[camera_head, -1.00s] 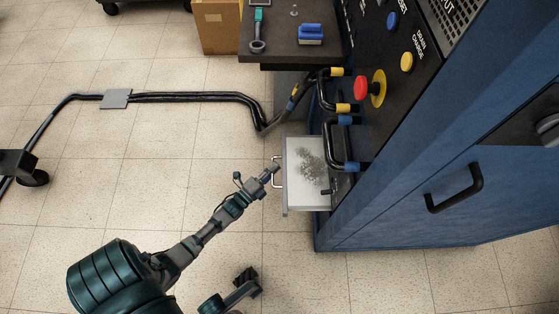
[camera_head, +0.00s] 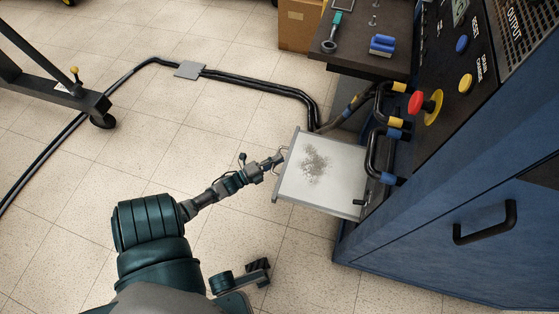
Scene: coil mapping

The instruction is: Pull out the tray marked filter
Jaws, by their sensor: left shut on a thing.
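The white tray (camera_head: 335,185) sticks out of the blue machine, with a patch of grey debris (camera_head: 314,165) lying in it. Its front panel and handle (camera_head: 281,160) face left, toward my arm. My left gripper (camera_head: 276,162) is at this handle and shut on it. No filter marking can be read on the tray. My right gripper (camera_head: 258,270) shows low in the view, apart from the tray; its fingers are too small and dark to judge.
The blue machine (camera_head: 440,225) has a black handle (camera_head: 485,222) and a red knob (camera_head: 416,102). Hoses run above the tray. A dark bench (camera_head: 365,55) holds tools. A floor cable (camera_head: 260,87) and a wheeled stand (camera_head: 85,100) lie left.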

